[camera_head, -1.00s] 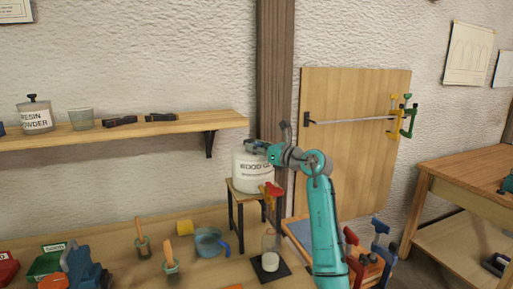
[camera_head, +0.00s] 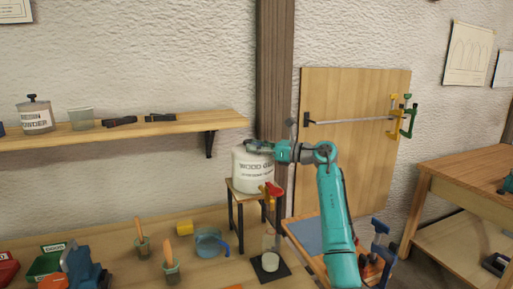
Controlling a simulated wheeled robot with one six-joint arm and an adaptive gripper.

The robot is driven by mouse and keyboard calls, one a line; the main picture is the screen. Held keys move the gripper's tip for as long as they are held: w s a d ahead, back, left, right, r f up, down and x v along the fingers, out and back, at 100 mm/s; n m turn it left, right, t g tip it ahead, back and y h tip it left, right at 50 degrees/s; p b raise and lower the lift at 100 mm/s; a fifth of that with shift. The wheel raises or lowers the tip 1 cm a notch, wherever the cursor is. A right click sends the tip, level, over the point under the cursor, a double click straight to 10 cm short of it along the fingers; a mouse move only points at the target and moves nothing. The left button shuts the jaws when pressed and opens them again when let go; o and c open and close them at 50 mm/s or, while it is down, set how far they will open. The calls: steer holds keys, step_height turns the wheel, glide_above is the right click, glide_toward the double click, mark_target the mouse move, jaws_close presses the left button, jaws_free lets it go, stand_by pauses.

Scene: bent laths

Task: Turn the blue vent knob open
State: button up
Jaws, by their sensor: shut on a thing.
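A white drum (camera_head: 252,172) with a dark printed label stands upright on a small wooden stool (camera_head: 236,191), against the wall post. A red tap (camera_head: 273,189) sits low on its right side. My gripper (camera_head: 262,147) reaches in from the right at the top of the drum and is shut on the blue vent knob there. The fingers cover the knob, so its turned angle cannot be told.
A glass bottle (camera_head: 270,261) stands on a dark mat below the tap. A wall shelf (camera_head: 130,129) is at upper left. A blue clamp (camera_head: 380,240) stands right of my arm.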

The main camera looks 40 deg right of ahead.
steer(key=o, duration=1.1)
steer(key=shift+o, duration=0.2)
steer(key=v, duration=1.2)
